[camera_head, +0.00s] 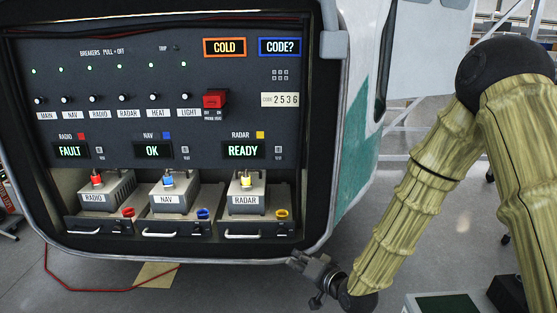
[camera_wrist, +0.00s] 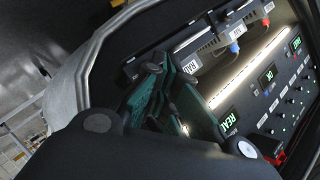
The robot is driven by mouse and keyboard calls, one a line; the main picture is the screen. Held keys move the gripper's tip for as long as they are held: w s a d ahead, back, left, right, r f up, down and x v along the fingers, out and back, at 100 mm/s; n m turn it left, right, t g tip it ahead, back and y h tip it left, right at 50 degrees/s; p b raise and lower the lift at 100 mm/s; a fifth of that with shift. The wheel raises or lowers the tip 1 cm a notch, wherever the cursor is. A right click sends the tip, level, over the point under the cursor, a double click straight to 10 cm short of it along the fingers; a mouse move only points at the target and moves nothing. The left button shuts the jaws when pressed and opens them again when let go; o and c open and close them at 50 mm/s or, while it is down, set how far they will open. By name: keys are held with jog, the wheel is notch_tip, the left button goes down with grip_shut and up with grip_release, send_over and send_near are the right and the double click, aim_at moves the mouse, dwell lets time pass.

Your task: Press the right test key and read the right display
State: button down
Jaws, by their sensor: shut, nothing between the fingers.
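The right display (camera_head: 243,151), under the RADAR label and yellow square, reads READY in green. The right test key (camera_head: 280,150) is a small pale square just right of it. My gripper (camera_head: 298,259) is low at the panel's lower right edge, apart from the key and below it. It is shut and empty. In the wrist view my gripper's dark green fingers (camera_wrist: 165,90) cover part of the panel, and the right display (camera_wrist: 229,121) shows only partly behind them. I cannot make out the right test key there.
The left display (camera_head: 70,152) reads FAULT and the middle display (camera_head: 152,151) reads OK. Upper displays read COLD (camera_head: 224,47) and CODE? (camera_head: 279,47). A red guarded switch (camera_head: 214,99) sticks out above. The RADAR unit (camera_head: 246,187) and its tray stand below. The bay rim (camera_head: 325,190) borders the panel.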

aim_at(278, 149)
jog(key=w+a+r+t+y, duration=0.1)
jog(key=w+a+r+y, duration=0.1)
jog(key=r, duration=1)
jog(key=w+a+r+t+y, duration=0.1)
jog(key=w+a+r+y, duration=0.1)
jog(key=r, duration=1.1)
jog(key=shift+w+a+n+t+y, duration=0.15)
jog(key=shift+a+n+t+y, duration=0.2)
jog(key=shift+a+y, duration=0.6)
jog(key=shift+d, duration=0.2)
jog(key=shift+w, duration=4.4)
jog(key=shift+w, duration=0.1)
jog(key=shift+w, duration=0.3)
